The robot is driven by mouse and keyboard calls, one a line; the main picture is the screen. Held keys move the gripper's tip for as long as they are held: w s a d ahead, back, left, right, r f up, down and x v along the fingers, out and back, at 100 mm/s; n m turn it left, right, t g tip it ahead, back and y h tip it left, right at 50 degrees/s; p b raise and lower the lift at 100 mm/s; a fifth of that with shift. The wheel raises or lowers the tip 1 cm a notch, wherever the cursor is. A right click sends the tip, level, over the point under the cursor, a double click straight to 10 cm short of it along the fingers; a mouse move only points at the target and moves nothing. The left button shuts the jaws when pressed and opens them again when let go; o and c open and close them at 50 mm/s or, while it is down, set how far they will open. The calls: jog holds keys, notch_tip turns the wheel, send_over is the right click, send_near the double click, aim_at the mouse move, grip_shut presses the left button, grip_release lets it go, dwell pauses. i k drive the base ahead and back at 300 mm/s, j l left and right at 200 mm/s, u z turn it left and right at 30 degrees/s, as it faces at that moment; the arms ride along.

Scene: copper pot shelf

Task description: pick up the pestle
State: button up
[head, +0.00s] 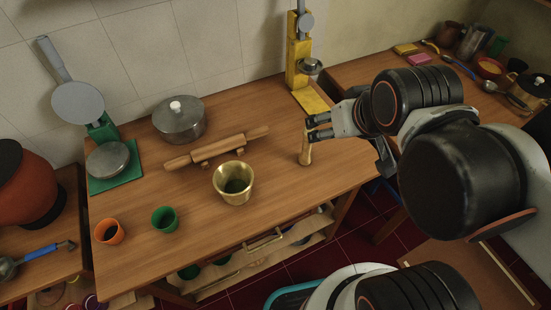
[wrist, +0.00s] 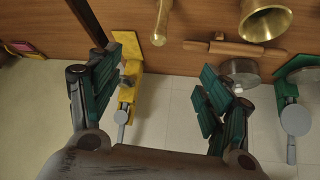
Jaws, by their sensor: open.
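The pestle (head: 305,152) is a slim brass-coloured piece standing upright near the right end of the wooden table. In the wrist view, the pestle (wrist: 162,22) shows at the top, between the two fingers sideways but beyond their tips. My gripper (head: 316,127) reaches in from the right, its fingertips by the pestle's upper part in the head view. In the wrist view, my gripper (wrist: 164,65) is open with nothing between the green-padded fingers. I cannot tell whether a finger touches the pestle; its top is partly hidden in the head view.
The brass mortar (head: 233,190) stands left of the pestle, with a rolling pin (head: 216,148) on its rest and a lidded pot (head: 180,122) behind. A yellow scale (head: 298,65) stands behind my gripper.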

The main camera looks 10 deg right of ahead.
aim_at(305, 156)
jog(key=l+u, duration=0.2)
jog(key=l, duration=0.35)
jog(key=l+u, duration=0.2)
jog(key=l, duration=0.3)
jog(key=k+l+u, duration=0.15)
jog(key=l, duration=0.4)
